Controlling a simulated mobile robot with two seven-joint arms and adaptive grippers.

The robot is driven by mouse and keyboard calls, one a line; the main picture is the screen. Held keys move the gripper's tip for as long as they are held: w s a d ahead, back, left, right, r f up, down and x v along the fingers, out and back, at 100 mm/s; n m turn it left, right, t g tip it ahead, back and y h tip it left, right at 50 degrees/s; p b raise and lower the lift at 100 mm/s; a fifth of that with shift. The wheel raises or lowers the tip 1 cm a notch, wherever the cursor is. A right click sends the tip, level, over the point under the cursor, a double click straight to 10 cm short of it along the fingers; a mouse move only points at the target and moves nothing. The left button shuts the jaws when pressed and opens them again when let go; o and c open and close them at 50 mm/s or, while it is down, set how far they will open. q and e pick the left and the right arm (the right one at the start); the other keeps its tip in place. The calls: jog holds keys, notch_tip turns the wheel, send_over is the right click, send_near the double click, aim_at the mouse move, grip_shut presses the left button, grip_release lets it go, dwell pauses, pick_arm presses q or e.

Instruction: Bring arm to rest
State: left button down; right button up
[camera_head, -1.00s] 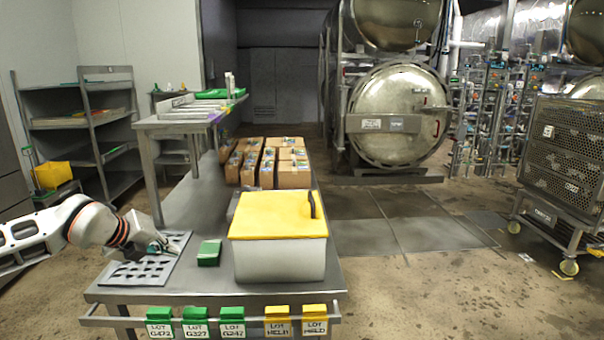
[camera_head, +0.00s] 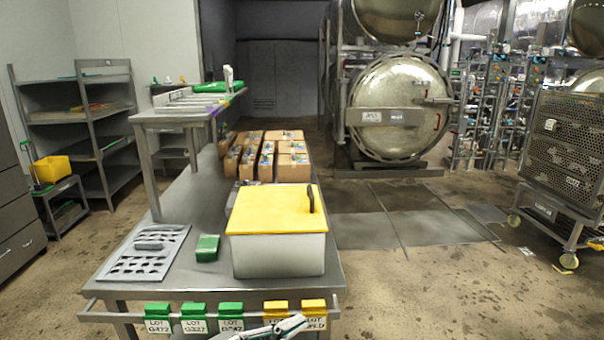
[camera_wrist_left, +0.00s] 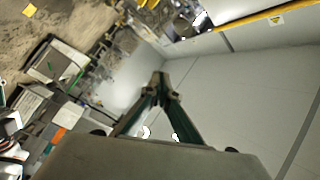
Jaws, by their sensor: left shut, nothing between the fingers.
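My left gripper (camera_head: 292,325) shows at the bottom edge of the head view, in front of the table's front rail. It overlaps the yellow lot tags there and is cut off by the frame. In the left wrist view the left gripper's fingers (camera_wrist_left: 160,80) come together at the tips, shut with nothing between them. Behind them are a pale wall and a tilted view of the room. My left arm no longer lies over the perforated tray (camera_head: 120,268) on the table. My right gripper is not in view.
The steel table (camera_head: 190,275) holds a white bin with a yellow lid (camera_head: 270,210), a green block (camera_head: 207,248) and several cardboard boxes (camera_head: 290,173). Green lot tags (camera_head: 195,318) hang on the front rail. A wheeled cage (camera_head: 560,150) stands right. The floor between is clear.

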pick_arm(q)
jog(key=s+a+f+n+y, duration=0.4)
jog(key=s+a+f+n, duration=0.2)
jog(key=f, duration=0.3)
jog(key=s+a+f+n+y, duration=0.4)
jog(key=s+a+f+n, duration=0.2)
jog(key=f, duration=0.3)
jog(key=s+a+f+n+y, duration=0.5)
jog(key=s+a+f+n, duration=0.1)
jog(key=f, duration=0.4)
jog(key=shift+s+a, duration=0.2)
jog(key=shift+s, duration=0.3)
